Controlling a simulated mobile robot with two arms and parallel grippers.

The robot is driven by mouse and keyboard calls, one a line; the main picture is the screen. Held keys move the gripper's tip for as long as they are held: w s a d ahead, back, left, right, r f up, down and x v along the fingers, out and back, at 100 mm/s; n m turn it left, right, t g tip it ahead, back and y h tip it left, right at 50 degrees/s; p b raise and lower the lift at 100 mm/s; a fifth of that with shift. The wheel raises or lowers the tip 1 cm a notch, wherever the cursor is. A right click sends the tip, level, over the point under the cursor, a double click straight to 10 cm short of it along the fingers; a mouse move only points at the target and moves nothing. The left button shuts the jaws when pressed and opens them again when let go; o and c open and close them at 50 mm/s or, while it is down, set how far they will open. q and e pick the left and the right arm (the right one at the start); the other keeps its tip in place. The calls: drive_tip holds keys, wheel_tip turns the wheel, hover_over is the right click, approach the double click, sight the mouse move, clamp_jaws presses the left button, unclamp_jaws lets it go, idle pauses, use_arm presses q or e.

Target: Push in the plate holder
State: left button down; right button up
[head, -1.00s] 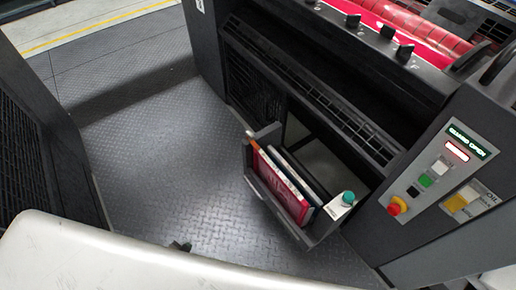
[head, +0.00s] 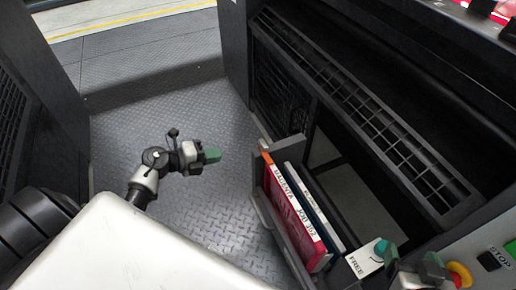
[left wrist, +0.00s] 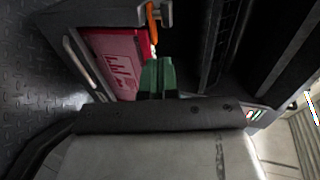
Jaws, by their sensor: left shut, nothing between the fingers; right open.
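The plate holder (head: 266,210) is a dark drawer standing out from the press at lower centre in the head view. It holds a red plate (head: 291,213) with white lettering and paler plates behind it. My right gripper (head: 412,262) is open beside the knob, partly cut off.
The press body (head: 370,120) stands behind and right of the holder, with a dark opening beside it. A red stop button (head: 460,274) is at the lower right. The ridged metal floor (head: 205,105) left of the holder is clear. A dark cabinet (head: 38,120) stands at the left.

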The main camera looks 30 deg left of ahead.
use_arm(q)
drive_tip(key=b, duration=0.2)
approach(261, 146)
drive_tip(key=f, duration=0.2)
drive_tip(key=x, duration=0.2)
drive_tip(key=r+b+x, duration=0.1)
drive_tip(key=x, duration=0.2)
drive_tip(key=shift+w+d, duration=0.35)
drive_tip(key=shift+w+d+r, duration=0.1)
drive_tip(key=shift+w+d, duration=0.3)
drive_tip(key=shift+w, duration=0.1)
use_arm(e)
wheel_tip(261, 146, up, 11)
drive_tip(key=w+a+t+y, duration=0.2)
drive_tip(key=t+y, duration=0.1)
drive_tip(key=t, duration=0.6)
drive_tip(key=shift+a+f, duration=0.2)
use_arm(q)
drive_tip(key=shift+w, duration=0.1)
use_arm(e)
drive_tip(key=shift+n, duration=0.3)
